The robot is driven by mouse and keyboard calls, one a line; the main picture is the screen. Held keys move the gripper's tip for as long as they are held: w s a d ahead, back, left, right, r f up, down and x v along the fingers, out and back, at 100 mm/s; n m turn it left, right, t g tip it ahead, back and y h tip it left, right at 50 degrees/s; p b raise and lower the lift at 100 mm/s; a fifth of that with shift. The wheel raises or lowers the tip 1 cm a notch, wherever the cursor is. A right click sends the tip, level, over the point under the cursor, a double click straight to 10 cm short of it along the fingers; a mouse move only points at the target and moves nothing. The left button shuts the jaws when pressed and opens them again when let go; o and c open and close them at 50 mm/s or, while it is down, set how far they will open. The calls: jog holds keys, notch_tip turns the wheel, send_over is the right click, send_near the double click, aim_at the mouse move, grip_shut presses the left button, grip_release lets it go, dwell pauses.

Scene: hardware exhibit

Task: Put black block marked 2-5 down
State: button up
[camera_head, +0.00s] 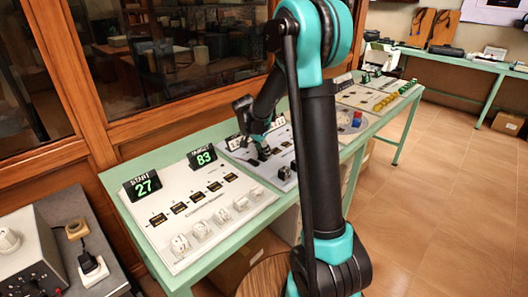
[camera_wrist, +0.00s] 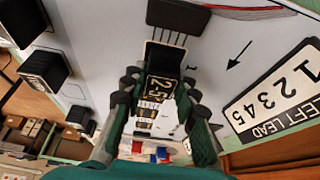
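The black block marked 2-5 (camera_wrist: 162,62) is between the two fingers of my gripper (camera_wrist: 162,84) in the wrist view. Its gold figures face the wrist camera, and the fingers close in on its two sides. Its underside is hidden, so I cannot tell whether it touches the board. In the head view my gripper (camera_head: 262,149) is low over the middle white board (camera_head: 240,152), and the block is too small there to read.
Other black blocks (camera_wrist: 44,70) stand to the left in the wrist view. A LEFT LEAD card (camera_wrist: 282,92) is at right. The START/TARGET board (camera_head: 205,205) with white blocks is nearer in the head view.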

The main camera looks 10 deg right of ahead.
jog(key=o, duration=0.4)
jog(key=v, duration=1.2)
jog(key=shift+r, duration=0.15)
